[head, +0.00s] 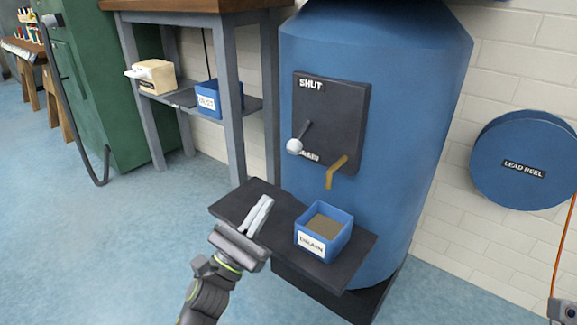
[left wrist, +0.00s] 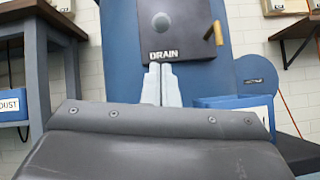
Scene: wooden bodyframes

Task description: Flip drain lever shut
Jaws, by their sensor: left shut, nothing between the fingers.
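The drain lever (head: 296,145) is a short rod with a white ball knob on a dark panel (head: 343,110) on the blue tank (head: 420,110). The panel reads SHUT at the top and a partly covered DRAIN label below. The knob is at the lower left, by the DRAIN label. In the left wrist view the round knob (left wrist: 161,21) shows above the DRAIN label. My left gripper (head: 262,205) is shut and empty, below the lever and apart from it, over the dark shelf. Its fingers also show in the left wrist view (left wrist: 161,82). My right gripper is not in view.
A brass spout (head: 337,170) sticks out of the panel above a blue bin (head: 343,243) on the dark shelf (head: 225,208). A grey-legged bench (head: 231,90) stands left of the tank. A blue lead reel (head: 500,183) hangs at right. Floor at left is clear.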

